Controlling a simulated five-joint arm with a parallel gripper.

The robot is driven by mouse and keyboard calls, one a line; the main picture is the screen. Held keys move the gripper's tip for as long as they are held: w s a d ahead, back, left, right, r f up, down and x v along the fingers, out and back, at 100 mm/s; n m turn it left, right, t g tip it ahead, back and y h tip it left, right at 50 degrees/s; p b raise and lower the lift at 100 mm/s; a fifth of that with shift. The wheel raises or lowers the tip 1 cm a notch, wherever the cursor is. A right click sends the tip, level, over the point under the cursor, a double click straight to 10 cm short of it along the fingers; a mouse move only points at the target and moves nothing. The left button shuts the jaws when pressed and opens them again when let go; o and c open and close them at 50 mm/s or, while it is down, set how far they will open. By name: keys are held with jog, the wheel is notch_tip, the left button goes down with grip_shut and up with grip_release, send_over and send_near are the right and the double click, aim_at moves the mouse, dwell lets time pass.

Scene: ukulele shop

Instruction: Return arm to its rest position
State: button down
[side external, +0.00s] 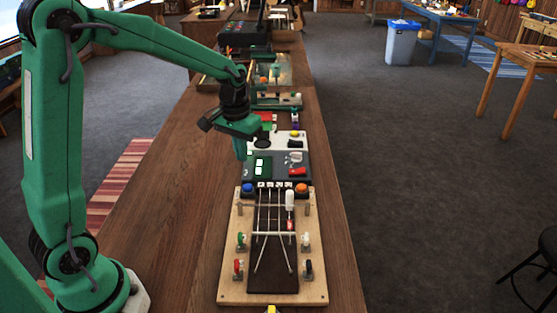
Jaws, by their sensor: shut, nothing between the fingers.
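My green arm rises from the left side of the long wooden bench (165,215) and reaches right across it. My gripper (241,156) points down, with its fingers together and nothing seen between them. It hangs at the left edge of the dark and white panels in the middle of the bench, apparently above the surface; the exact height cannot be told.
A wooden board (228,265) with strings, coloured pegs, a blue button (248,188) and an orange button (301,188) lies in front of the gripper. Panels and boxes continue behind. The bench's left side is bare. A blue-lined bin (401,45) stands on the floor.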

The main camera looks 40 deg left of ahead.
jog(key=s+d+r+m+t, duration=0.1)
jog(key=s+d+r, duration=0.1)
jog(key=s, duration=0.4)
jog(key=s+d+r+t, duration=0.1)
jog(key=s+r+t, duration=0.1)
jog(key=s+r, duration=0.2)
jog(key=s+d+r+m+t, duration=0.1)
jog(key=s+d+r+t, duration=0.1)
jog(key=s, duration=0.7)
jog(key=shift+s+d+r+m, duration=0.3)
jog(key=shift+s+d+r, duration=0.1)
jog(key=shift+r, duration=0.45)
jog(key=shift+w+a, duration=0.1)
jog(key=shift+w, duration=0.05)
jog(key=w+a+f+n+g, duration=0.1)
jog(key=w+a+f+g, duration=0.1)
jog(key=w+f, duration=0.2)
jog(key=w+a+f+n+g, duration=0.1)
jog(key=w+f, duration=0.3)
jog(key=w, duration=0.6)
jog(key=w+a+f+n+g, duration=0.1)
jog(key=w+a+f+g, duration=0.1)
jog(key=w, duration=0.5)
jog(key=shift+w+a+f+g, duration=0.25)
jog(key=shift+a+f+g, duration=0.05)
jog(key=shift+a+f, duration=0.55)
jog(key=shift+f, duration=0.15)
